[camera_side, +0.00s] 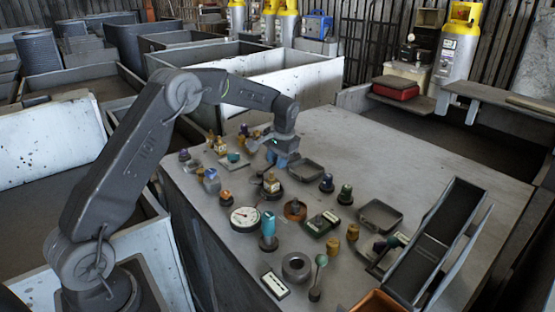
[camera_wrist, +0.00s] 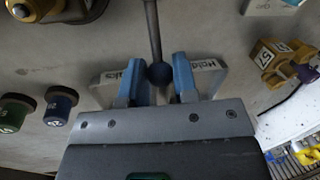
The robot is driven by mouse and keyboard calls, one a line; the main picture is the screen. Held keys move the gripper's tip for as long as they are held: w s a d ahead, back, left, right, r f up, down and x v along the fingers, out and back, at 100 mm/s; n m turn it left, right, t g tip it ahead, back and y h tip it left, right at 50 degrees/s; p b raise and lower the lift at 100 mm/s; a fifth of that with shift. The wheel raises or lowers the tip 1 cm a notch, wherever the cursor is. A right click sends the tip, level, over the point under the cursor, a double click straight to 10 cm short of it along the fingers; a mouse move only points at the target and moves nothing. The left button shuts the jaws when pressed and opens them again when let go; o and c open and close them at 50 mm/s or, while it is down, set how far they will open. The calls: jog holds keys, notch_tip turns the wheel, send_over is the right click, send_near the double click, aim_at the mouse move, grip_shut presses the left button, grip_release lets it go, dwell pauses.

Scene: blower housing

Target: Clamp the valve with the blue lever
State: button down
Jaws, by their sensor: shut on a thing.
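My gripper (camera_side: 281,160) is low over the far part of the bench in the side view, its blue fingers pointing down. In the wrist view my gripper (camera_wrist: 158,82) has its blue fingers on either side of a dark blue-grey ball (camera_wrist: 159,74) at the end of a grey rod, and is shut on it. The rod runs out of the top of the picture, so what it belongs to is hidden. A brass-yellow valve (camera_wrist: 275,57) with a purple-blue lever and a number tag lies to the right, apart from the fingers.
A light plate with lettering (camera_wrist: 208,76) lies behind the fingers. Green and blue knobs (camera_wrist: 60,104) stand to the left. In the side view a pressure gauge (camera_side: 245,218), a teal-topped part (camera_side: 268,226) and a dark sloped rack (camera_side: 440,235) stand nearer the camera.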

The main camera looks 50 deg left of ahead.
jog(key=shift+a, duration=0.15)
jog(key=n, duration=0.1)
jog(key=a+n, duration=0.1)
jog(key=n, duration=0.1)
jog(key=a+n, duration=0.1)
jog(key=shift+s+a+g, duration=0.2)
jog(key=shift+s+g, duration=0.1)
jog(key=shift+g, duration=0.1)
jog(key=a+n, duration=0.1)
jog(key=n, duration=0.1)
jog(key=s+n, duration=0.1)
jog(key=n, duration=0.1)
jog(key=shift+s+a+r+g+h, duration=0.1)
jog(key=shift+a+g+h, duration=0.2)
jog(key=shift+a+h, duration=0.1)
jog(key=s+n, duration=0.1)
jog(key=n, duration=0.1)
jog(key=a+n, duration=0.1)
jog(key=shift+s+a+n+h, duration=0.15)
jog(key=shift+s+n+h, duration=0.15)
jog(key=shift+s+n, duration=0.1)
jog(key=shift+s+a+n+h, duration=0.2)
jog(key=shift+s+n, duration=0.4)
jog(key=shift+n, duration=0.45)
jog(key=shift+s+a+n+h, duration=0.2)
jog(key=shift+s+n, duration=0.35)
jog(key=shift+n, duration=0.5)
jog(key=shift+s, duration=0.1)
jog(key=c, duration=0.9)
grip_release()
